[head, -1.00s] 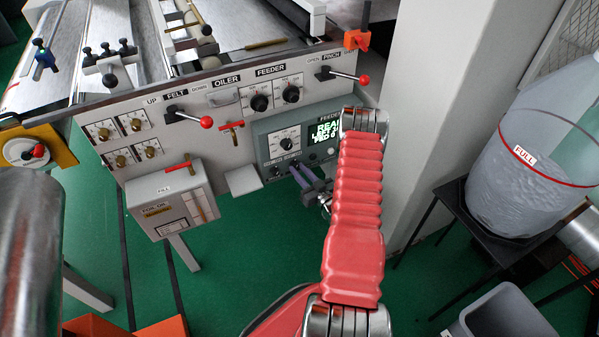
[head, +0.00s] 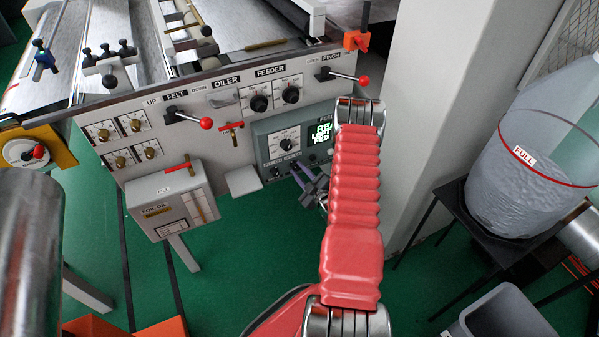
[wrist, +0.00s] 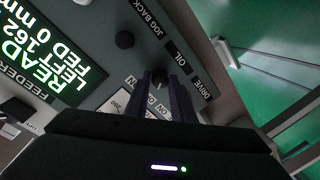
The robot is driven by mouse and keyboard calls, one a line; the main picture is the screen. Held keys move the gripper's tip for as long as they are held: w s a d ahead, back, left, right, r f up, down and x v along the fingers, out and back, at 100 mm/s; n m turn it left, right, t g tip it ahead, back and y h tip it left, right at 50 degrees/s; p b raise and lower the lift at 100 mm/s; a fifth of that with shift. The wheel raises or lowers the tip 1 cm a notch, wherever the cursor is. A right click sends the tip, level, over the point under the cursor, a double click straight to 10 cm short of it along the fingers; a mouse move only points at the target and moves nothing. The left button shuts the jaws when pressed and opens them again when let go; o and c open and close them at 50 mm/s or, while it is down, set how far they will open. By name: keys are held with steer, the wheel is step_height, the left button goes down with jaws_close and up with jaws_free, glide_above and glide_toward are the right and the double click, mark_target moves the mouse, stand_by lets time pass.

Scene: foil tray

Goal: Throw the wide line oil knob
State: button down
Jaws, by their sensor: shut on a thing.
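The grey feeder control box (head: 262,142) with a lit green display hangs on the front panel of the machine. In the wrist view, a small dark knob (wrist: 160,77) sits beside the OIL label (wrist: 180,58), between JOG BACK and DRIVE. My gripper (wrist: 161,86) has its two dark fingers on either side of this knob and is shut on it. The fingers hide much of the knob. In the head view, my gripper (head: 303,172) is at the lower edge of the box, and the knob cannot be made out there.
A red-tipped lever (head: 350,77) juts out above the box. A grey pillar (head: 420,110) stands to the right.

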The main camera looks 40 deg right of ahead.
steer(key=shift+a+n, duration=0.15)
steer(key=shift+n, duration=0.25)
steer(key=c, duration=1.5)
jaws_free()
steer(key=v, duration=1.3)
steer(key=shift+s+a, duration=0.1)
steer(key=shift+s, duration=0.25)
